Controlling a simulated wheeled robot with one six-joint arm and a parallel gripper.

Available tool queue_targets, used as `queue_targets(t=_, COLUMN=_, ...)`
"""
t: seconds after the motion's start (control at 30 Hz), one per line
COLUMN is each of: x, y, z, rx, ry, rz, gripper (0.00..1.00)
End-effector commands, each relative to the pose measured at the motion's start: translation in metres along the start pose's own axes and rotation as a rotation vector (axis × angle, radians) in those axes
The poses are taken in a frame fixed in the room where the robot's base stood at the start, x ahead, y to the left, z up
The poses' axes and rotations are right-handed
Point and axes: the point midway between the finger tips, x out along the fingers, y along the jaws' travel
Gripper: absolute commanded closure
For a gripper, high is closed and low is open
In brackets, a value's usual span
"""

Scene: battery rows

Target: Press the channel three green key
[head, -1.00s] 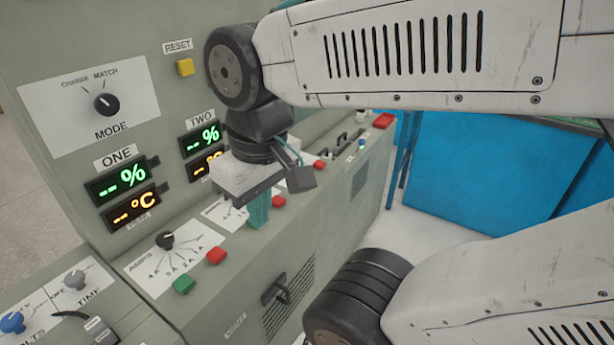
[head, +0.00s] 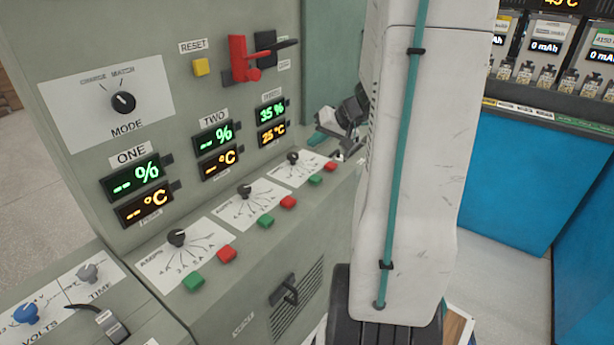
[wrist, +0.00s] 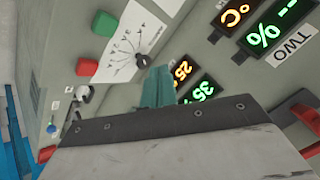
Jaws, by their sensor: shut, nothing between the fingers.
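Channel three's green key (head: 315,180) is on the console ledge, left of its red key (head: 330,166) and below the third dial. In the wrist view the green key (wrist: 104,24) is at upper left, with the red key (wrist: 87,67) below it. My gripper (head: 316,138) is shut and empty, just right of the channel three displays (head: 272,121), partly hidden by my arm. Its teal fingertips (wrist: 158,86) show in the wrist view beside the lit channel three displays (wrist: 190,80). They are apart from the green key.
Channel two's green key (head: 266,221) and channel one's green key (head: 193,281) sit further left on the ledge. A red lever (head: 243,60) juts from the panel above the displays. Blue cabinets (head: 515,185) stand at right beyond clear floor.

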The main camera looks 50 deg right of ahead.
Motion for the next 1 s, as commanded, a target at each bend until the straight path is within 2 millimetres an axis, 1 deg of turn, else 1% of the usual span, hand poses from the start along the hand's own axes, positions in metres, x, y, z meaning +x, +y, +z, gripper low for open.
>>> queue_targets(t=0.03, x=0.000, y=0.007, z=-0.001, rx=0.008, ry=0.010, rz=0.005, gripper=1.00)
queue_targets(t=0.1, x=-0.001, y=0.011, z=-0.002, rx=0.011, ry=0.017, rz=0.008, gripper=1.00)
queue_targets(t=0.4, x=0.000, y=0.011, z=-0.003, rx=0.009, ry=0.018, rz=0.008, gripper=1.00)
queue_targets(t=0.53, x=0.003, y=0.013, z=0.000, rx=0.009, ry=0.017, rz=0.008, gripper=1.00)
queue_targets(t=0.67, x=0.012, y=0.019, z=0.006, rx=0.011, ry=0.015, rz=0.007, gripper=1.00)
queue_targets(t=1.0, x=0.045, y=0.043, z=0.030, rx=0.012, ry=0.015, rz=0.007, gripper=1.00)
